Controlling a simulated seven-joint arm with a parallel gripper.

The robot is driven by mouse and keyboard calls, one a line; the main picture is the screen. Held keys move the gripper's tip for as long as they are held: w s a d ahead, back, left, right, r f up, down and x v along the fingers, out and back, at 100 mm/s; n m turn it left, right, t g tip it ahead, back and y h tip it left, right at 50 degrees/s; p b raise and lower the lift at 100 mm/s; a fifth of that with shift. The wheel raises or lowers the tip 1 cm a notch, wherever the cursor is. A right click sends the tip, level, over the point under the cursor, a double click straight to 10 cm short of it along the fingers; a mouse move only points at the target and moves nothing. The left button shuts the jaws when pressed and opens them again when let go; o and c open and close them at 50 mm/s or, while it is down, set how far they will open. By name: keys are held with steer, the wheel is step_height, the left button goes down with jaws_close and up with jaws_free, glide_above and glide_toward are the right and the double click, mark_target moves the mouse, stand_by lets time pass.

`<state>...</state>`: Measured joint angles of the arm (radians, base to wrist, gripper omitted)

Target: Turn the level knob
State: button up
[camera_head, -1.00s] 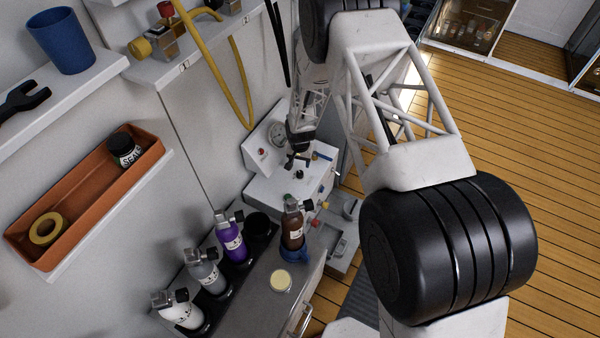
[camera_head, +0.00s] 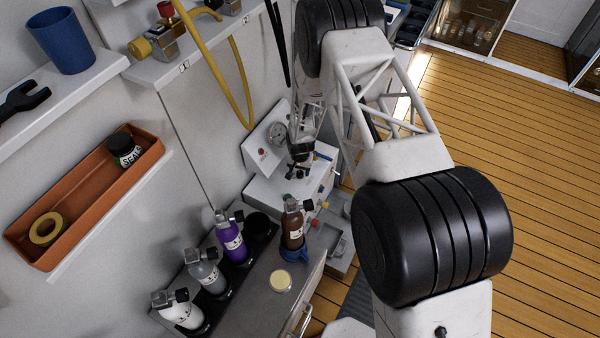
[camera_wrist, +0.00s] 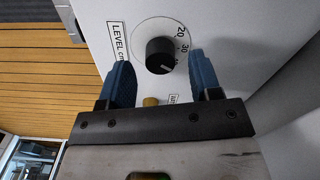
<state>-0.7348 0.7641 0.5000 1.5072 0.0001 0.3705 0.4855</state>
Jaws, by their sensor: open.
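The level knob (camera_wrist: 160,55) is a round black knob with a pale pointer line. It sits on a white dial marked 20 and 30, with a "LEVEL cm" label beside it on the fill panel's white face (camera_wrist: 97,15). My gripper (camera_wrist: 161,76) is open, with one blue finger to each side below the knob in the wrist view. I cannot tell whether the fingers touch the panel; nothing is between them at the tips but the view of the knob. In the head view my gripper (camera_head: 297,172) is over the white panel box (camera_head: 262,190); the knob cannot be made out there.
A brass knob or button (camera_wrist: 150,101) sits just below the level knob. A gauge (camera_head: 277,134) and a red button (camera_head: 264,152) are on the panel's upright face. A brown bottle (camera_head: 292,228) and a purple bottle (camera_head: 232,243) stand in front of the panel.

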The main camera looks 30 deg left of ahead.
mark_target(300, 172)
steer(key=shift+f, duration=0.9)
steer(key=shift+c, duration=0.5)
steer(key=c, duration=0.8)
steer(key=shift+m, duration=1.5)
steer(key=shift+c, duration=0.2)
steer(key=o, duration=0.9)
steer(key=shift+o, duration=0.2)
steer(key=shift+r, duration=0.1)
steer(key=shift+r, duration=3.8)
